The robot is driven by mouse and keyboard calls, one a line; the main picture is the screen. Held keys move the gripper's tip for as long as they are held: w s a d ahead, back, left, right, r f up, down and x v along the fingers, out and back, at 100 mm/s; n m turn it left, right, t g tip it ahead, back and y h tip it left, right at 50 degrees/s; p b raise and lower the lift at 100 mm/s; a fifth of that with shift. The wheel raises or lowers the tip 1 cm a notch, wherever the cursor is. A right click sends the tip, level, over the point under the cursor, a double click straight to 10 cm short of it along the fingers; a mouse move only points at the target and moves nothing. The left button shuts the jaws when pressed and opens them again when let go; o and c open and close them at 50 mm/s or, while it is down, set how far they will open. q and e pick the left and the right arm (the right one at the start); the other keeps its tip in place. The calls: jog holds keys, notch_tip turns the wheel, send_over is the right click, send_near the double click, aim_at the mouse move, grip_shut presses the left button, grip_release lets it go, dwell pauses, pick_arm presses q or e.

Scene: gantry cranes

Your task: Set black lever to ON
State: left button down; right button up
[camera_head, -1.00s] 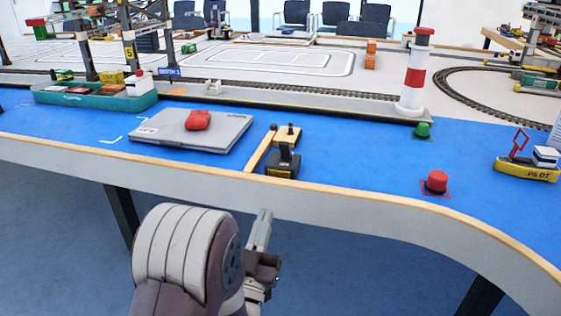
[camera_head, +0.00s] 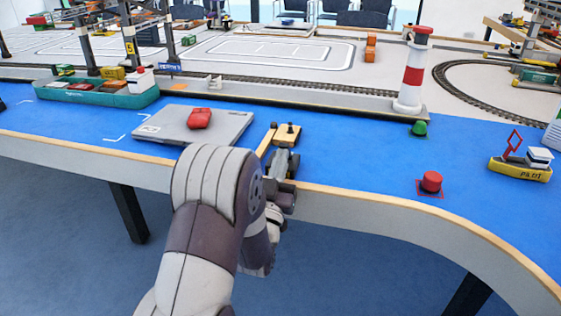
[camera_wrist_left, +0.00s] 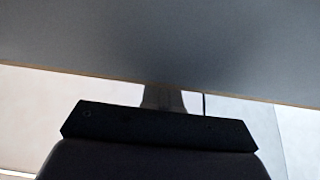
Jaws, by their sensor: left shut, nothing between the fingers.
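The black lever (camera_head: 277,160) is on a small dark box near the front edge of the blue table, in front of a light wooden block with a dark knob. My left gripper (camera_head: 290,163) is shut and empty. In the head view it overlaps the lever and hides part of it, so I cannot tell whether they touch. The lever's ON marking is too small to read. The left wrist view shows a dark part of my gripper (camera_wrist_left: 160,125) below a large grey surface; the lever does not show there. My right gripper is not in view.
A red button (camera_head: 431,182), a green button (camera_head: 419,128), a lighthouse (camera_head: 413,75) and a yellow pilot boat (camera_head: 520,168) stand to the right. Blue surface between lever and red button is clear.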

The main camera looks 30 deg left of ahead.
aim_at(284, 144)
pick_arm(q)
jog(key=shift+w+r+g+p, duration=0.1)
jog(key=shift+r+g+p, duration=0.45)
jog(key=shift+p, duration=1.05)
jog(key=r+g+p, duration=0.1)
jog(key=p, duration=0.2)
jog(key=w+r+g+h+p, duration=0.1)
jog(key=g+p, duration=0.1)
jog(key=p, duration=0.2)
jog(key=g+p, duration=0.1)
jog(key=p, duration=0.2)
jog(key=shift+w+a+r+p, duration=0.2)
jog(key=shift+r+p, duration=0.2)
jog(key=g+p, duration=0.1)
jog(key=p, duration=0.1)
jog(key=w+g+h+p, duration=0.1)
jog(key=p, duration=0.2)
jog(key=shift+a+r+g, duration=0.15)
jog(key=shift+r+g, duration=0.05)
jog(key=shift+g, duration=0.15)
jog(key=shift+f+b, duration=0.35)
jog(key=shift+f, duration=0.35)
jog(key=shift+w+r, duration=0.1)
